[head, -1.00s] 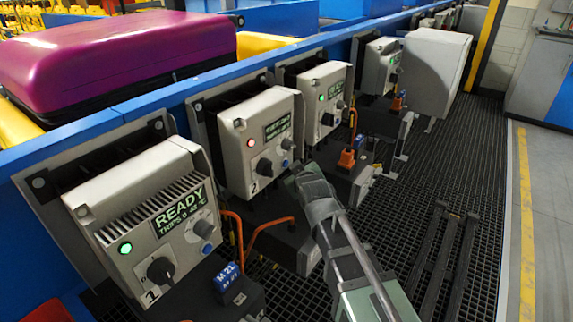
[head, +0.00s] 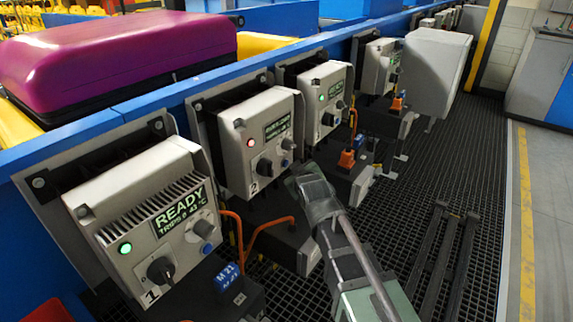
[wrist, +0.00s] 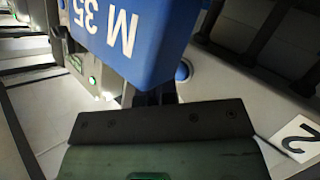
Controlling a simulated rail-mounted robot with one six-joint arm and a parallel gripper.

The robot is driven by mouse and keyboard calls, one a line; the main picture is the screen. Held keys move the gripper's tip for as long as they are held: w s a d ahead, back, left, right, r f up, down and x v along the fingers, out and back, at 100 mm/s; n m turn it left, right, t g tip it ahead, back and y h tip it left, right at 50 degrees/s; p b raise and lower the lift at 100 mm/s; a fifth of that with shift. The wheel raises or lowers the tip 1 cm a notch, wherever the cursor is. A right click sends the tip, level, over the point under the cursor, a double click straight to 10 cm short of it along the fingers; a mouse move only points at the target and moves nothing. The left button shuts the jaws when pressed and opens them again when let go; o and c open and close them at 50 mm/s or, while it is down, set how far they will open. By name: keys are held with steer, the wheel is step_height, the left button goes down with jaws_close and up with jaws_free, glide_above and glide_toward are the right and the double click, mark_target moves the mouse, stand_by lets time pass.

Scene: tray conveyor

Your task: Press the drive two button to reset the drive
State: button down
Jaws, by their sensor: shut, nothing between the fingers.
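Drive two (head: 232,158) is a pale grey box marked 2, with a lit red lamp (head: 250,143), a small green-text display, a black knob (head: 264,167) and a blue button (head: 288,144). My gripper (head: 293,181) is shut and empty, just right of and below the knob, beneath the blue button. In the wrist view, my gripper (wrist: 166,94) shows dark fingers partly behind its mount. A round blue button (wrist: 183,70) lies just beyond them, with a label 2 (wrist: 298,138) at the lower right. I cannot tell whether the fingertips touch the panel.
Drive one (head: 150,215) shows READY and a green lamp, at the front left. Drive three (head: 322,100) stands behind drive two with a green lamp. A blue M 35 tag (wrist: 130,35) fills the wrist view's upper part, close to the fingers. Dark grating (head: 400,235) lies right.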

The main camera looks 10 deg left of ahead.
steer(key=shift+w+a, duration=0.2)
steer(key=shift+a, duration=0.15)
steer(key=shift+w+a, duration=0.25)
steer(key=shift+a, duration=0.15)
stand_by(0.6)
steer(key=shift+d, duration=0.1)
steer(key=shift+s+d, duration=0.45)
steer(key=shift+d, duration=0.2)
steer(key=shift+s+d, duration=0.4)
steer(key=shift+d, duration=0.35)
steer(key=shift+s+d, duration=0.4)
steer(key=shift+d, duration=0.3)
steer(key=shift+s+d, duration=0.4)
steer(key=shift+d, duration=0.35)
